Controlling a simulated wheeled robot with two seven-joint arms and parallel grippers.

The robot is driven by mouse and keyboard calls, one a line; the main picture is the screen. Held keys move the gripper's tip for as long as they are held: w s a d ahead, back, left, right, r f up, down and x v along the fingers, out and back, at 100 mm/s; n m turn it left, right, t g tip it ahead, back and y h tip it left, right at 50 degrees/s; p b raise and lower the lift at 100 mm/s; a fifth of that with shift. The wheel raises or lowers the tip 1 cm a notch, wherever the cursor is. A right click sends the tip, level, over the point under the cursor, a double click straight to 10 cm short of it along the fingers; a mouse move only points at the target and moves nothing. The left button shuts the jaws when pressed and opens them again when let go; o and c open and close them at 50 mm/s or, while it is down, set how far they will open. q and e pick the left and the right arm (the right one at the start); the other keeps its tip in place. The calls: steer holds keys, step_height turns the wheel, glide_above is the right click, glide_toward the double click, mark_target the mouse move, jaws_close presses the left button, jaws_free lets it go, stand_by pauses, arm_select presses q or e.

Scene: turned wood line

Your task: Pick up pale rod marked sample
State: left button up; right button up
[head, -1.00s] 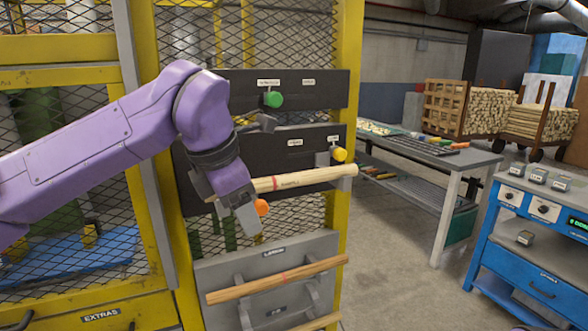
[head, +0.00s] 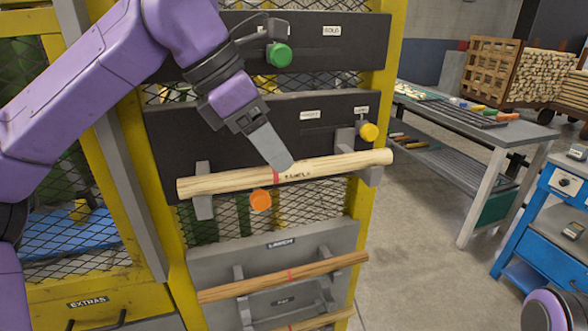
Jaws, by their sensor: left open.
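The pale rod marked SAMPLE (head: 335,167) lies nearly level across two grey hooks on the dark middle panel (head: 235,140). It has a red band near its middle beside the lettering. My left gripper (head: 284,164) reaches down from the upper left. Its visible finger is at the rod's upper edge by the red band and overlaps it in the picture. I cannot tell whether they touch. The jaws are open, and the other finger is hidden. My right gripper is out of view.
An orange knob (head: 260,200) sits just below the rod, a yellow knob (head: 369,132) above its right end, and a green knob (head: 279,55) on the upper panel. A lower rack holds another rod (head: 295,275).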

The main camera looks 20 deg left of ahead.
mark_target(295, 171)
arm_select(q)
steer(key=w+f, duration=0.1)
steer(key=w+d+f, duration=0.1)
steer(key=f, duration=0.1)
steer(key=shift+w+d+f, duration=0.15)
steer(key=shift+d, duration=0.05)
steer(key=shift+w+d+f, duration=0.1)
steer(key=shift+d+f, duration=0.1)
steer(key=shift+f, duration=0.1)
steer(key=shift+s, duration=0.3)
steer(key=shift+w, duration=0.1)
jaws_close()
